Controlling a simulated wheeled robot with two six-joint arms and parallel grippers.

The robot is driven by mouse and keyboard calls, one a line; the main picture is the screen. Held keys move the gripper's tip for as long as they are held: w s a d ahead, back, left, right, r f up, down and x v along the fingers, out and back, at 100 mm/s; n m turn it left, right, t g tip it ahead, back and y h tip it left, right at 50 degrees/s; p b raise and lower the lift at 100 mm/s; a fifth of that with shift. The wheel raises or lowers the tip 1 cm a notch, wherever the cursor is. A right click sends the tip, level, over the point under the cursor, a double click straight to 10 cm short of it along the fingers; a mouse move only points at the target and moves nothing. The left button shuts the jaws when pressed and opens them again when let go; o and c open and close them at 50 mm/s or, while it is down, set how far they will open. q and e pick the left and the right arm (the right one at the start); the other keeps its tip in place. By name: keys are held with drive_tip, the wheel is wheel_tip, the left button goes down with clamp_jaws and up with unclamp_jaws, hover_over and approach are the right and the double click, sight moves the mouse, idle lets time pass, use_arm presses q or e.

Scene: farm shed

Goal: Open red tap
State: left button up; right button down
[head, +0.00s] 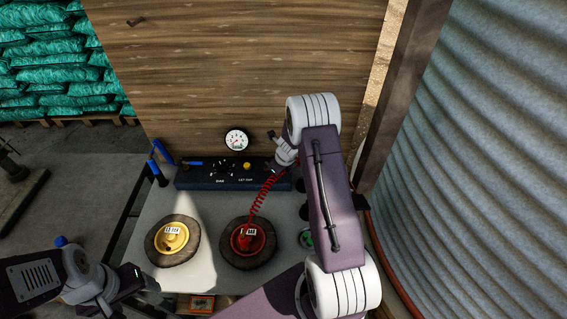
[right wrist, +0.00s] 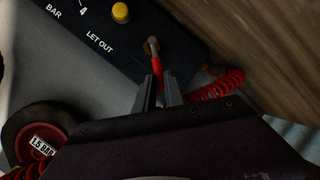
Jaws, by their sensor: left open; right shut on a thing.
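The red tap shows in the right wrist view as a red lever (right wrist: 157,68) on a metal pivot, on the dark panel (right wrist: 95,45). The fingers of my right gripper (right wrist: 160,97) are shut on the lever's lower part. In the head view the right gripper (head: 281,150) is at the right end of the panel (head: 230,183), and the gripper and arm hide the red tap. My left gripper (head: 146,284) is open and empty at the lower left, apart from the panel.
A gauge (head: 237,139) and yellow button (head: 247,166) are at the panel. A blue lever (head: 193,163) is at its left end. A red coiled hose (head: 263,193) runs to a red-capped wheel (head: 248,238). A yellow-capped wheel (head: 172,237) is beside it. Corrugated metal (head: 480,150) stands right.

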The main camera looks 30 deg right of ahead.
drive_tip(key=shift+s+a+r+m+h+p, duration=0.15)
drive_tip(key=shift+a+m+h+p, duration=0.25)
drive_tip(key=shift+m, duration=0.3)
drive_tip(key=shift+a+m+p, duration=0.5)
drive_tip(key=shift+m+p, duration=0.3)
drive_tip(key=shift+p, duration=0.05)
drive_tip(key=a+m+h+p, duration=0.1)
drive_tip(key=m+p, duration=0.1)
drive_tip(key=p, duration=0.1)
drive_tip(key=shift+a+r+g, duration=0.1)
drive_tip(key=shift+a+g, duration=0.05)
drive_tip(key=shift+g, duration=0.25)
drive_tip(key=shift+w+a+m+h+p, duration=0.35)
drive_tip(key=shift+m+p, duration=0.35)
drive_tip(key=shift+p, duration=0.3)
drive_tip(key=shift+s+f, duration=0.1)
drive_tip(key=shift+f, duration=0.1)
drive_tip(key=c, duration=1.4)
unclamp_jaws()
drive_tip(key=shift+c, duration=0.2)
